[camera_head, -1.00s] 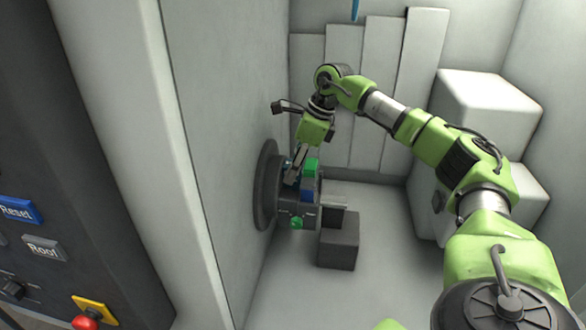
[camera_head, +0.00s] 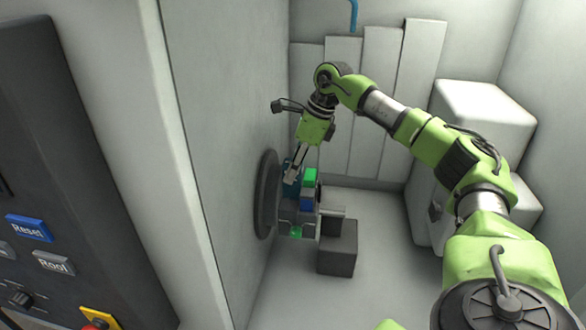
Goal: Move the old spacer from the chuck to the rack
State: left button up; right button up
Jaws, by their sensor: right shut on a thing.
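The chuck (camera_head: 266,196) is a dark round disc on the wall left of centre. Green and blue jaw-like blocks (camera_head: 308,196) stand out from its face, with another green piece lower down. My right gripper (camera_head: 292,181) reaches down to the chuck from above, its fingers shut on a small teal-blue piece, which I take to be the old spacer (camera_head: 288,189). The spacer is small and partly covered by the fingers. It is at the chuck face, and I cannot tell whether it touches it. I cannot pick out the rack for certain. My left gripper is not in view.
A dark grey block (camera_head: 337,248) stands close to the right of the chuck. Pale boxes (camera_head: 485,115) are stacked at the right, and tall panels (camera_head: 382,100) lean at the back. A control panel (camera_head: 50,200) is at the left. The floor at front centre is clear.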

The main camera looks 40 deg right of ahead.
jog(key=shift+r+p, duration=1.25)
jog(key=shift+r, duration=0.4)
jog(key=shift+f, duration=0.1)
